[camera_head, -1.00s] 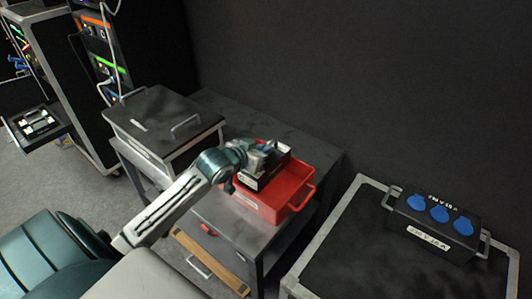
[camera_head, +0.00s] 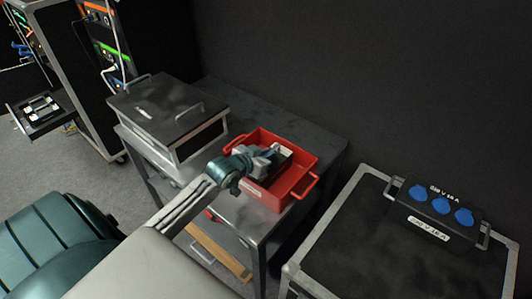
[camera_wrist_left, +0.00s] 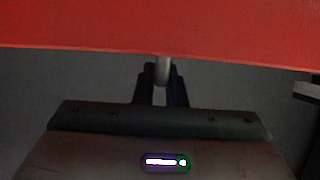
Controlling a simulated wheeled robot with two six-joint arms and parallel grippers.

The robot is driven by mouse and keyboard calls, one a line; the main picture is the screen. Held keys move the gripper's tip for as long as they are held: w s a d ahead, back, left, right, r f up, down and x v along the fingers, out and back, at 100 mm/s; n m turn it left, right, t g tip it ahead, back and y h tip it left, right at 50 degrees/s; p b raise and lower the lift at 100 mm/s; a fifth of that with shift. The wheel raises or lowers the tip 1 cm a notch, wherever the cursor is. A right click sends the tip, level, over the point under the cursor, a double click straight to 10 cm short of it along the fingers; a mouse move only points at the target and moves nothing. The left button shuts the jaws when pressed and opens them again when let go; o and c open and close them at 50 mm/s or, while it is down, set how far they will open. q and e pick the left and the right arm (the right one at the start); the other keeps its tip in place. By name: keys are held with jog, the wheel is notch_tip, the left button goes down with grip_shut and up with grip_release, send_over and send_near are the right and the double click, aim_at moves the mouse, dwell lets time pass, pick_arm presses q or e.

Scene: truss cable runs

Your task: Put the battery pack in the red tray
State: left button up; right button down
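The red tray (camera_head: 300,186) stands on the grey cart, with a handle at its right end. The battery pack (camera_head: 283,157), a dark box, is within the tray's outline, partly hidden by my left gripper (camera_head: 268,154). That gripper reaches in from the left, shut on the pack's grip. In the left wrist view, the gripper's dark fingers (camera_wrist_left: 161,85) are close together with a pale grey bar between them. The tray's red wall (camera_wrist_left: 160,30) fills the top there. Whether the pack touches the tray floor is hidden. My right gripper is out of view.
A dark lidded case (camera_head: 168,108) stands on the cart (camera_head: 235,218) left of the tray. A flight case (camera_head: 385,245) at the right bears a black socket box (camera_head: 440,215) with blue caps. A rack (camera_head: 85,80) with an open drawer stands far left.

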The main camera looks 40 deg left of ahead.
pick_arm(q)
jog(key=o, duration=0.4)
jog(key=shift+s, duration=0.1)
jog(key=shift+r, duration=0.1)
jog(key=v, duration=1.2)
jog(key=shift+d, duration=0.1)
